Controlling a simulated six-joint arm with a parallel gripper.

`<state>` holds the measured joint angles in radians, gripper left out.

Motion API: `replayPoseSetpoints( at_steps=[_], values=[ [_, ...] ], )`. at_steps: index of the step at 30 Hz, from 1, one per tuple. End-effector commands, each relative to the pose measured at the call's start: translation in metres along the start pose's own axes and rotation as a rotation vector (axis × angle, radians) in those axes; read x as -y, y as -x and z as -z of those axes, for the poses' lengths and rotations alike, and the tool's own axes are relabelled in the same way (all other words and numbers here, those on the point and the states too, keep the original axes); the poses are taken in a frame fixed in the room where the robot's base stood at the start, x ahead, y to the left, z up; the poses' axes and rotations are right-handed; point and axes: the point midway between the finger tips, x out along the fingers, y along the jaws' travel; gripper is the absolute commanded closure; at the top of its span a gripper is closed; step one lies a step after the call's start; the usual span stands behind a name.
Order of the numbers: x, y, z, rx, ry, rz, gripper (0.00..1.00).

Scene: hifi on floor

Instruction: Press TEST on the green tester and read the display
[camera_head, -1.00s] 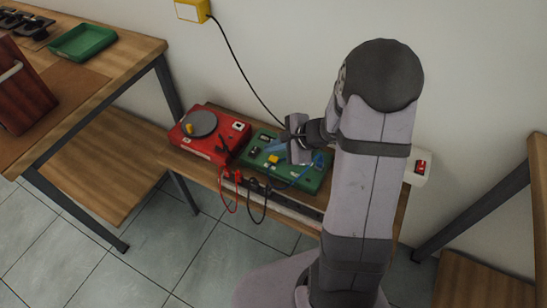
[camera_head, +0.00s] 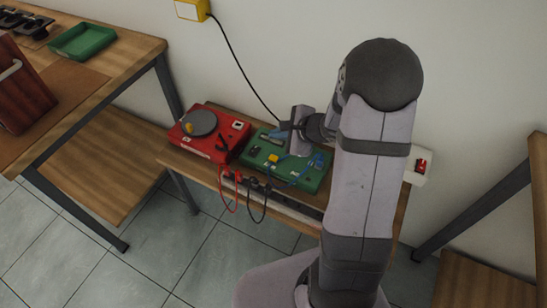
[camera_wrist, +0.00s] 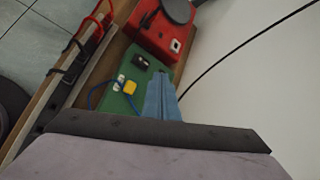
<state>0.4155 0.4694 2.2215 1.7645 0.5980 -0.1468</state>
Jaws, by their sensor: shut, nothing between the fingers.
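The green tester (camera_head: 310,183) lies on a small wooden bench against the wall. It carries a yellow button (camera_head: 273,159), which also shows in the wrist view (camera_wrist: 130,87). A dark block (camera_wrist: 141,62) sits near one end of the tester; I cannot tell whether it is the display, and no reading or lettering is legible. My gripper (camera_head: 279,136) has blue fingers, shut and empty, over the tester's wall-side edge, behind the yellow button. In the wrist view its fingertips (camera_wrist: 160,76) are beside the button, apart from it in the picture.
A red device (camera_head: 205,148) with a round grey disc stands left of the tester. Red and black leads (camera_head: 230,195) hang at the bench's front, and a blue wire (camera_wrist: 92,96) loops over the tester. A black cord (camera_head: 240,65) runs down the wall. A workbench (camera_head: 140,55) stands left.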

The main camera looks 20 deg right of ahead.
Motion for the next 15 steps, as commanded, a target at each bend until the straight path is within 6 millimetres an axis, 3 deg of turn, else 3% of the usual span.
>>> replayPoseSetpoints(
  at_steps=[15],
  values=[
    [-0.028, -0.038, 0.027, 0.0, 0.0, -0.001, 1.0]
  ],
)
